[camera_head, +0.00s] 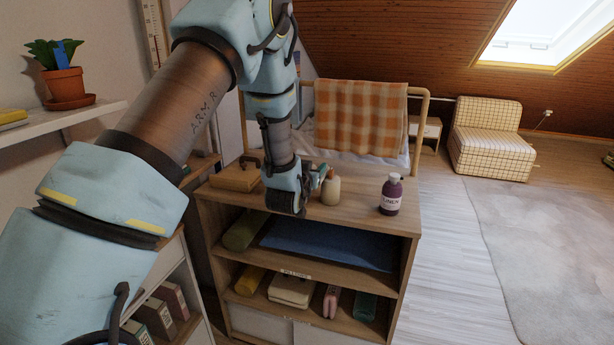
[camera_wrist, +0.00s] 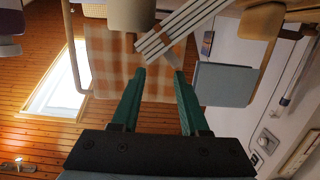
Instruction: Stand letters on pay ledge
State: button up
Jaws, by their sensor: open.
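My gripper (camera_wrist: 160,78) is open in the wrist view, with two green fingers apart and nothing held between them. That view looks upside down. A pale piece with dark stripes (camera_wrist: 180,28) lies just past the fingertips; I cannot tell what it is. A flat grey-blue panel (camera_wrist: 224,84) is to the right of the fingers. In the head view my wrist is over the wooden cabinet top (camera_head: 350,222), beside a cream bottle (camera_head: 330,188), and the fingers are mostly hidden. I cannot make out any letters or a pay ledge with certainty.
A purple bottle labelled LINEN (camera_head: 391,194) stands at the cabinet's right. A wooden box (camera_head: 236,178) is at its left. An orange checked blanket (camera_head: 360,118) hangs on a rail behind. Open floor (camera_head: 450,270) is to the right.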

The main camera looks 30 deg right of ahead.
jog(key=b+v, duration=0.2)
jog(key=v, duration=0.7)
jog(key=shift+s+a+b, duration=0.25)
jog(key=shift+b, duration=0.05)
